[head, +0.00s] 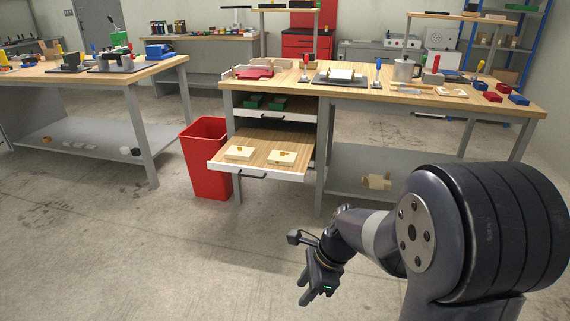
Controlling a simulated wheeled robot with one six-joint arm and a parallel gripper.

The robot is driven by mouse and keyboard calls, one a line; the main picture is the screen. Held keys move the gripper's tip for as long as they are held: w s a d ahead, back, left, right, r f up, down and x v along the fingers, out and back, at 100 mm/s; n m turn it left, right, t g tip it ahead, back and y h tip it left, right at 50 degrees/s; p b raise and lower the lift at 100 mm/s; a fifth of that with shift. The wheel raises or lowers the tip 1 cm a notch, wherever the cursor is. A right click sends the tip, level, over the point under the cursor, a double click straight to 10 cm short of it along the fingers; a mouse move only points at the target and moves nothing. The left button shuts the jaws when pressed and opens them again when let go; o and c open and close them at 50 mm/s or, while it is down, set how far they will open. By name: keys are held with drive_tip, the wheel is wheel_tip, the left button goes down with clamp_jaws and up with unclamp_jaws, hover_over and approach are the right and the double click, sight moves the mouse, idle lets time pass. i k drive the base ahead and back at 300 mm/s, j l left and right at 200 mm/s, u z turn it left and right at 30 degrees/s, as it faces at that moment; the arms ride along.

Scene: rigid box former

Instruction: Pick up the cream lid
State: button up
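Two flat cream pieces lie apart in the pulled-out lower drawer (262,142) of the workbench. The left cream piece (239,154) and the right cream piece (282,159) each look like a lid with a small yellowish part on top. I cannot tell them apart by kind at this size. My gripper (304,300) hangs low over the floor in front of the drawer, well away from both pieces. Nothing shows in it. Its fingers are small and seen at an angle, so their opening is unclear.
The drawer above (264,102) holds green pieces. A red bin (206,160) stands left of the open drawer. The workbench top (300,90) carries a dark mat, a metal mug (404,69) and red and blue pieces. The floor between my arm and the drawer is clear.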

sight(279, 158)
drive_tip(key=i+j+z, duration=0.1)
drive_tip(key=i, duration=0.4)
drive_tip(key=i+j+z, duration=0.1)
drive_tip(key=i, duration=0.45)
drive_tip(key=i+j+z, duration=0.1)
drive_tip(key=i+j, duration=0.15)
drive_tip(key=i, duration=0.25)
drive_tip(key=i+j+z, duration=0.1)
drive_tip(key=i+j, duration=0.15)
drive_tip(key=i, duration=0.25)
drive_tip(key=i+j+z, duration=0.1)
drive_tip(key=i+j, duration=0.2)
drive_tip(key=i, duration=0.2)
